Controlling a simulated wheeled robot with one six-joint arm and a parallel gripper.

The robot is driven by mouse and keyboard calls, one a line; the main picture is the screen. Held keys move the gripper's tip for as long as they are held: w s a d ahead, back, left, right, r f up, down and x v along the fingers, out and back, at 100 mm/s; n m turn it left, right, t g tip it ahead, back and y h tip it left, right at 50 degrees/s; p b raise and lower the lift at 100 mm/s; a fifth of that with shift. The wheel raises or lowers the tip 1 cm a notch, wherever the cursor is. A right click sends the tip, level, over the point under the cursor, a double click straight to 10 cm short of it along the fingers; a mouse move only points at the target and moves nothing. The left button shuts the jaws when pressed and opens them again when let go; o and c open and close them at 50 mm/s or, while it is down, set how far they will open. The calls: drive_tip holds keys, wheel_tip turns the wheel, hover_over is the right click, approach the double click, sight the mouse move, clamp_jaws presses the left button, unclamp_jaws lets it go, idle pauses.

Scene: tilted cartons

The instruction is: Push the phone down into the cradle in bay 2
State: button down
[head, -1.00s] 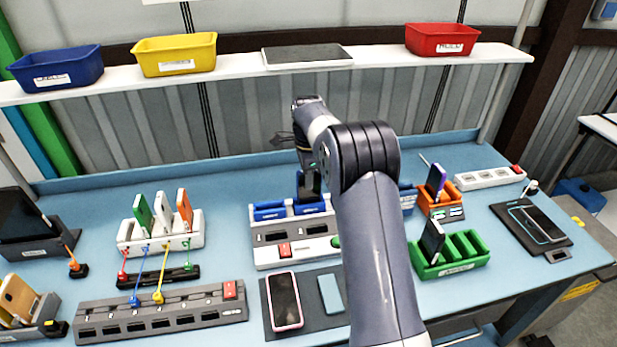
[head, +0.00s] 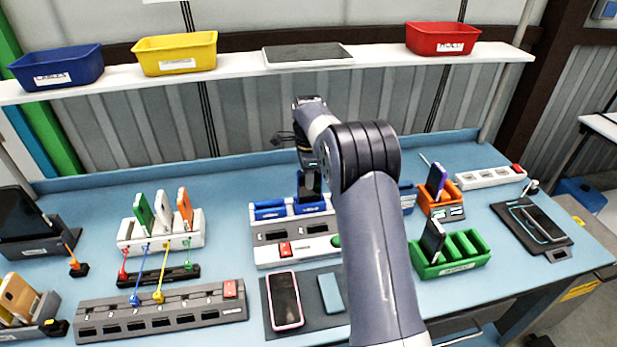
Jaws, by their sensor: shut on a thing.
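A dark phone (head: 311,186) stands upright at the blue cradle (head: 309,208), second from the left in the white and grey charging station (head: 285,234). I take this to be bay 2; its number is too small to read. My gripper (head: 308,168) comes down from above at the phone's top and is shut on it. My forearm partly hides the fingers. I cannot tell how deep the phone sits. The leftmost blue cradle (head: 269,211) looks empty. My arm hides the station's right part.
A white rack (head: 160,239) with several phones stands left. A pink-edged phone (head: 286,302) lies on a dark mat in front. A green rack (head: 452,262) and an orange holder (head: 441,203) stand right. A shelf (head: 235,77) with bins runs behind my arm.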

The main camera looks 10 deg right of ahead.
drive_tip(key=shift+f, duration=0.45)
idle(0.4)
drive_tip(key=c, duration=1.3)
unclamp_jaws()
drive_tip(key=shift+c, duration=0.2)
drive_tip(key=shift+o, duration=0.5)
drive_tip(key=o, duration=0.3)
drive_tip(key=shift+r, duration=0.15)
drive_tip(key=shift+r+p, duration=0.75)
drive_tip(key=shift+r, duration=2.7)
